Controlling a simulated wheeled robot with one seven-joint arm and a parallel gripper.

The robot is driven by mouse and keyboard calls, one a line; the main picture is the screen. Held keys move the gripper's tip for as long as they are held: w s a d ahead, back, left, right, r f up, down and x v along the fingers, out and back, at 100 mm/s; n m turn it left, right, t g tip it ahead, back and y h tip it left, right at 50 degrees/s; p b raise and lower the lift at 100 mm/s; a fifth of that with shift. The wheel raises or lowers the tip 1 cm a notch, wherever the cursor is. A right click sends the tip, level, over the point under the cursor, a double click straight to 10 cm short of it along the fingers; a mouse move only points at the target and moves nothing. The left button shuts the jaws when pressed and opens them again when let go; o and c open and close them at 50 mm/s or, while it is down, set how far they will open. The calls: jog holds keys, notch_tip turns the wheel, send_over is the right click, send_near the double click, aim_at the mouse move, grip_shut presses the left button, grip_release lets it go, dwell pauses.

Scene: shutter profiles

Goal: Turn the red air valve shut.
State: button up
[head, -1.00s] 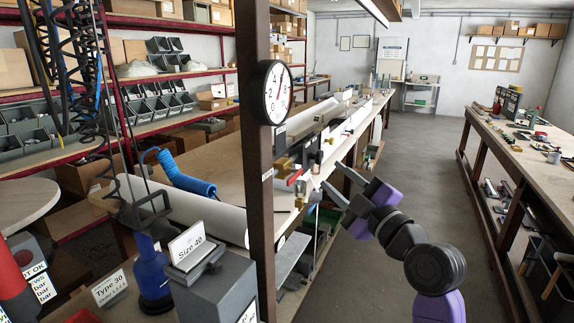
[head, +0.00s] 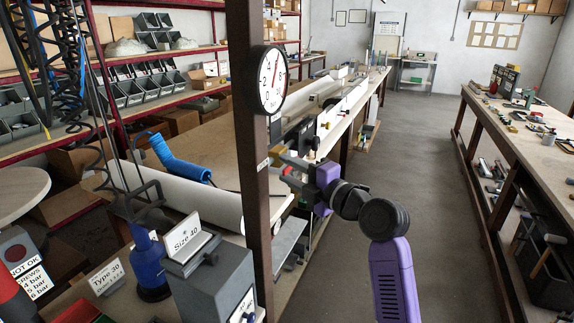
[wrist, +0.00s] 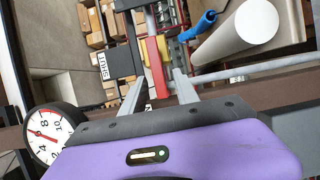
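In the wrist view the red valve handle (wrist: 157,72) is a long red lever beside a yellow part (wrist: 162,46). My gripper (wrist: 160,84) is open, with one finger on each side of the lever and a visible gap to both. Whether a finger touches it I cannot tell. In the head view my gripper (head: 286,168) is at the steel post, pointing left, and mostly hides the valve. A sign reading "SHUT" (wrist: 103,62) is left of the lever in the wrist view.
A round pressure gauge (head: 271,80) is mounted on the brown post (head: 250,150), close to my gripper. A long white roll (head: 185,193) and blue hose (head: 180,163) lie behind the post. The aisle floor (head: 420,130) to the right is clear.

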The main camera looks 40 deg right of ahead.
jog(key=shift+w, duration=0.4)
grip_shut()
jog(key=shift+f, duration=0.1)
dwell(1.1)
